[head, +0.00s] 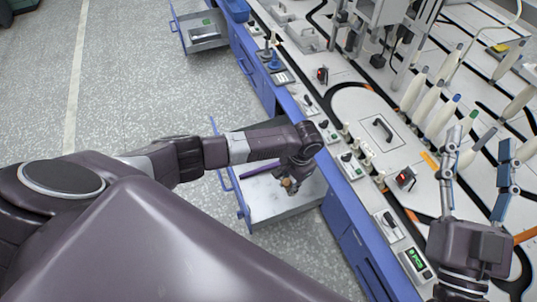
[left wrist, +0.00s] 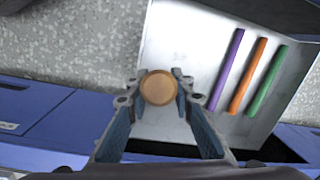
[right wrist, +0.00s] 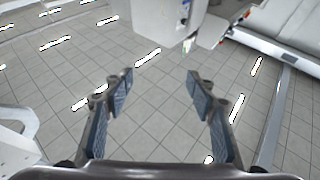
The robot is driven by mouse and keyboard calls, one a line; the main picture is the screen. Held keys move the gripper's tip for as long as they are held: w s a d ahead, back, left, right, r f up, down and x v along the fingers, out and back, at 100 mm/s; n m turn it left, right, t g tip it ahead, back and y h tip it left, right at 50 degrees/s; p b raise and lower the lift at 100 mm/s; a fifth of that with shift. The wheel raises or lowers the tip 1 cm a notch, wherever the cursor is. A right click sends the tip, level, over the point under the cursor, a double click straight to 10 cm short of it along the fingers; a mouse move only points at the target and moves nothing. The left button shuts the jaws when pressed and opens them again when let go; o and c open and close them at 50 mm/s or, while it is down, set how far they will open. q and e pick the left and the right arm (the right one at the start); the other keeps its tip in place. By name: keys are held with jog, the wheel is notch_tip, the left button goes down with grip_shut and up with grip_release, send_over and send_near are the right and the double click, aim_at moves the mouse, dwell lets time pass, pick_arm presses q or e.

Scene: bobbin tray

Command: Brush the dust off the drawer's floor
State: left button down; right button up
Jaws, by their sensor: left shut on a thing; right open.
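The open drawer (head: 285,208) juts out from the blue bench front in the head view; its pale floor also shows in the left wrist view (left wrist: 185,50). I cannot make out dust on it. My left gripper (head: 293,176) is over the drawer, shut on a tan, round-ended thing (left wrist: 158,88), likely the brush handle. Its bristles are hidden, so I cannot tell whether it touches the floor. My right gripper (head: 478,147) is open and empty above the bench's right part; the right wrist view shows its fingers apart (right wrist: 152,82).
Purple (left wrist: 226,70), orange (left wrist: 248,76) and green (left wrist: 266,80) rods lie side by side in the drawer. Another open drawer (head: 204,35) is farther back. The bench top (head: 350,135) carries a dark track, switches and several pale bobbins (head: 441,118). Speckled floor at left is clear.

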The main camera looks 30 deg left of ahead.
jog(key=shift+w+d+f+g+h+p, duration=0.15)
jog(key=shift+f+g, duration=0.25)
jog(key=shift+f, duration=0.4)
jog(key=shift+w+f+g+h+p, duration=0.1)
jog(key=shift+w+f+g+h, duration=0.25)
jog(key=shift+f, duration=0.4)
jog(key=shift+w+d+f+g+h+p, duration=0.15)
jog(key=shift+f+g, duration=0.3)
jog(key=shift+f, duration=0.35)
